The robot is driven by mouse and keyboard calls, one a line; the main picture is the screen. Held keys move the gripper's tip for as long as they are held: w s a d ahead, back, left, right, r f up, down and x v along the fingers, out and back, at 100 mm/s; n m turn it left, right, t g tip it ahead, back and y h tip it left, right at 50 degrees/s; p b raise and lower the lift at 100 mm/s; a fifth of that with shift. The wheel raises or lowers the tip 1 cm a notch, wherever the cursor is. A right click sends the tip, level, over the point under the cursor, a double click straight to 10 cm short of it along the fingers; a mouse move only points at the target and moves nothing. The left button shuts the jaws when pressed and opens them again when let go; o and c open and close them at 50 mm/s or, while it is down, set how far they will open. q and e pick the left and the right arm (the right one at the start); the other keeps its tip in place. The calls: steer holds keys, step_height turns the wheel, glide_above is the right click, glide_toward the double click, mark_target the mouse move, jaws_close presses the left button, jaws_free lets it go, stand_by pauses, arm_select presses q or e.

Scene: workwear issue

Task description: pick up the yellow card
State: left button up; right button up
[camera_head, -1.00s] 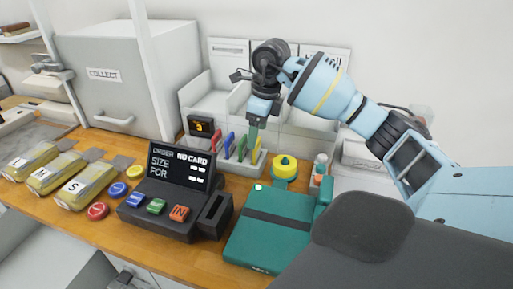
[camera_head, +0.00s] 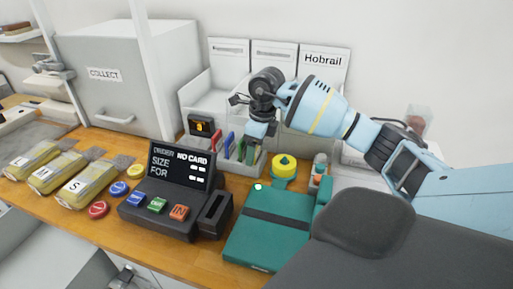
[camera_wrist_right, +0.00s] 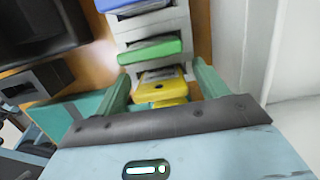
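The yellow card (camera_wrist_right: 162,86) stands in the last slot of a white card rack (camera_wrist_right: 187,40) in the right wrist view. Green and blue cards stand in slots beyond it. My right gripper (camera_wrist_right: 165,90) is open, with one teal finger on each side of the yellow card and narrow gaps showing between. In the head view my right gripper (camera_head: 254,150) points down at the right end of the rack (camera_head: 260,168) and hides the yellow card. My left gripper is not in view.
A dark order terminal (camera_head: 165,194) reading "NO CARD" stands left of the rack. A teal box (camera_head: 265,235) lies in front, with a yellow-topped round item (camera_head: 285,164) behind it. Bagged garments (camera_head: 85,187) and a COLLECT cabinet (camera_head: 115,90) are at left.

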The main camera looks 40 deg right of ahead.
steer(key=c, duration=0.9)
steer(key=shift+r, duration=0.1)
